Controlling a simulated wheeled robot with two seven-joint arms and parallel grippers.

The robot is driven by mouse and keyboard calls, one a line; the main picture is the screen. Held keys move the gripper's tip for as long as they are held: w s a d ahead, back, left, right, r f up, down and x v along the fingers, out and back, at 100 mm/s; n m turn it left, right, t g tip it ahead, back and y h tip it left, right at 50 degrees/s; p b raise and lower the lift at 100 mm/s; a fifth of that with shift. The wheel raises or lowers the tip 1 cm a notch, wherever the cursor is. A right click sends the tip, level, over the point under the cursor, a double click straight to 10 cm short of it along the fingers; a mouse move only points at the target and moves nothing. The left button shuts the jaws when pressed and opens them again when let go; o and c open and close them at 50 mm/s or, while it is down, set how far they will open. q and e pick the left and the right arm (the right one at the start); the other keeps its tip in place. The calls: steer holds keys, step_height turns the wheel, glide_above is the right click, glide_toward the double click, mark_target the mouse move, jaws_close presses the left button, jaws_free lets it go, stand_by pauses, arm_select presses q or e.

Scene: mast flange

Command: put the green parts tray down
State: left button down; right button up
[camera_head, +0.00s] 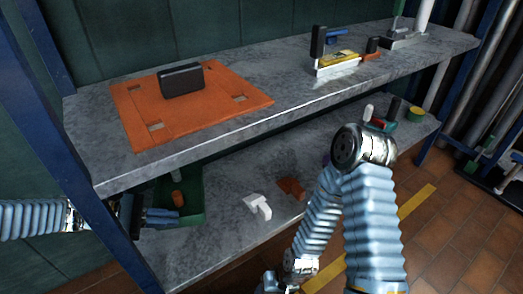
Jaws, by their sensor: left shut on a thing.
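The green parts tray (196,208) is at the left end of the lower shelf, partly hidden under the upper shelf's edge. An orange-brown round part (177,199) shows inside it, with a smaller orange piece beside it. My left gripper (165,217) reaches in from the left, past the blue post, and is shut on the tray's left side. I cannot tell whether the tray's bottom touches the shelf.
The lower shelf (225,235) holds a white part (258,206) and a brown part (291,188) right of the tray. The upper shelf (290,90) carries an orange mat (225,98) with a black block (182,79). The blue post (75,165) stands close to my left arm.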

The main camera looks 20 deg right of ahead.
arm_select(q)
steer(key=shift+s+d+r, duration=0.1)
steer(key=shift+d+r, duration=0.15)
steer(key=shift+d, duration=0.3)
step_height(320, 180, down, 10)
steer(key=shift+b, duration=1)
steer(key=shift+f, duration=0.1)
steer(key=shift+f, duration=0.1)
steer(key=c, duration=1.2)
jaws_free()
